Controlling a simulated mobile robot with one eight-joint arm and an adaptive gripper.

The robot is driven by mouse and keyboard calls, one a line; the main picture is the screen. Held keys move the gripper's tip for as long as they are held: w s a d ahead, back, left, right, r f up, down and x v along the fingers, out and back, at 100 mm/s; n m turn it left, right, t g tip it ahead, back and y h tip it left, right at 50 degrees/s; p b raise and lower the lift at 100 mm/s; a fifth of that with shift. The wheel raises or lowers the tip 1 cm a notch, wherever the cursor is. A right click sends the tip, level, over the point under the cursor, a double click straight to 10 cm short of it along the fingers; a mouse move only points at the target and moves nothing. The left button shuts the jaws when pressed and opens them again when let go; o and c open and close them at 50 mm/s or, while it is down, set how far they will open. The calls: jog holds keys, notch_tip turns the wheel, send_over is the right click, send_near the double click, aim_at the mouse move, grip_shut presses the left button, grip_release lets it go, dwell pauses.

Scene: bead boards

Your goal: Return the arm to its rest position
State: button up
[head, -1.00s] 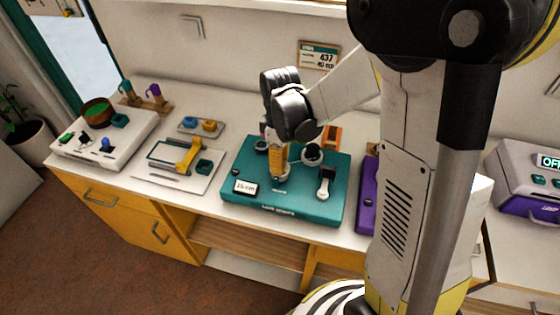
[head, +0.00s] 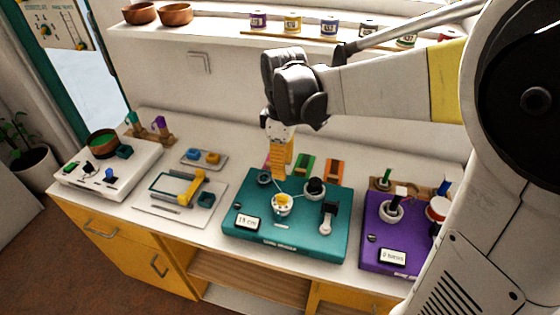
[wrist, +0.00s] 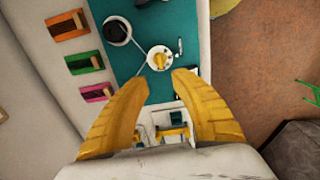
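My gripper (head: 279,170) hangs above the teal board (head: 252,238) in the head view, with its yellow fingers pointing down. In the wrist view its two fingers (wrist: 158,84) are spread apart with nothing between them, so it is open and empty. The teal board also shows below them in the wrist view (wrist: 127,60). A white round piece with a yellow top (head: 282,204) stands on the board, apart from the fingertips. A thin cord runs to it from the side. The board's small display reads what looks like 19 cm.
A purple board (head: 376,242) stands right of the teal one. A white tray (head: 150,212) with a yellow-handled tool and a white board (head: 75,180) with a bowl lie left. A shelf with bowls and jars (head: 215,29) runs along the wall behind.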

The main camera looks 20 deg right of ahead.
dwell(0.4)
jog(key=s+r+m+t, duration=0.4)
jog(key=s+m+t, duration=0.3)
jog(key=s+m, duration=0.3)
jog(key=s, duration=0.2)
jog(key=shift+s+m, duration=0.35)
jog(key=shift+m, duration=0.05)
